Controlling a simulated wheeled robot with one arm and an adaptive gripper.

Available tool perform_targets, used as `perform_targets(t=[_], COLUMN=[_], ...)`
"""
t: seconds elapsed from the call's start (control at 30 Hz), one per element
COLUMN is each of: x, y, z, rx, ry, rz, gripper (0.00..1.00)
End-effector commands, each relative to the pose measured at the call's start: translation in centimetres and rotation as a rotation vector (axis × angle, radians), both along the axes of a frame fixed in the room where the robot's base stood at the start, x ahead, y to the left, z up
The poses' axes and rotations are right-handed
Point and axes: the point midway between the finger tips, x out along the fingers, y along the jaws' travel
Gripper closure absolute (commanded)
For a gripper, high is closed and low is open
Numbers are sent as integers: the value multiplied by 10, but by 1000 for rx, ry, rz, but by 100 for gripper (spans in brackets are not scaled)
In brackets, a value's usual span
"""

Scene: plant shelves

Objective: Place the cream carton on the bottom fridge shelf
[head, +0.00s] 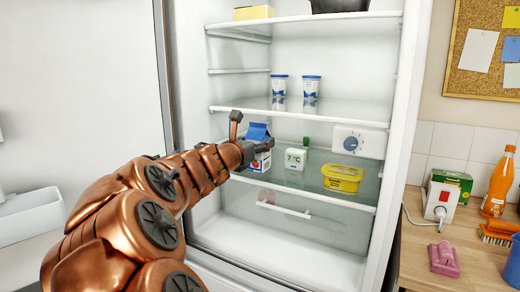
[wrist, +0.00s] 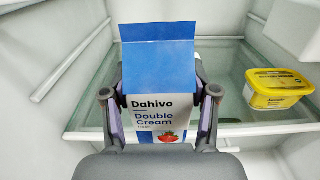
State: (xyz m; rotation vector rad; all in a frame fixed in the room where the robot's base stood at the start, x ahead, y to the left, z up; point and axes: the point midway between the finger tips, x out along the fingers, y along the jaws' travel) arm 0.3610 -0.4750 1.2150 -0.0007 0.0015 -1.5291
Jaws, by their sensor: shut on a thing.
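The cream carton (wrist: 158,62), blue and white with a "Double Cream" label and a strawberry picture, stands upright between the fingers of my gripper (wrist: 160,98) in the wrist view. My gripper is shut on it, one finger at each side. In the head view, the carton (head: 258,132) shows at the left of the lowest glass shelf (head: 310,192), partly hidden by my gripper (head: 250,153). The shelf (wrist: 228,128) also shows behind and beside the carton in the wrist view. I cannot tell whether the carton's base touches it.
A thermometer (head: 296,158) reading 7°C and a yellow tub (head: 342,178) stand on this shelf, right of the carton. Two blue-and-white pots, one of them a left pot (head: 279,85), stand on the shelf above. A control box (head: 359,142) is on the right wall. The fridge floor (head: 280,250) is clear.

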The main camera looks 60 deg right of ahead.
Motion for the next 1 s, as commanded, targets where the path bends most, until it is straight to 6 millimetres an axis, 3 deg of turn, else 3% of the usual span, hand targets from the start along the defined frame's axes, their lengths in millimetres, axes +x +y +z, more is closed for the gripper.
perform_targets(t=[0.7,1.0], x=[72,86], y=[-69,-84], z=[-9,-10], rx=[1,-1], ry=[-1,-3], rz=[4,3], gripper=[90,90])
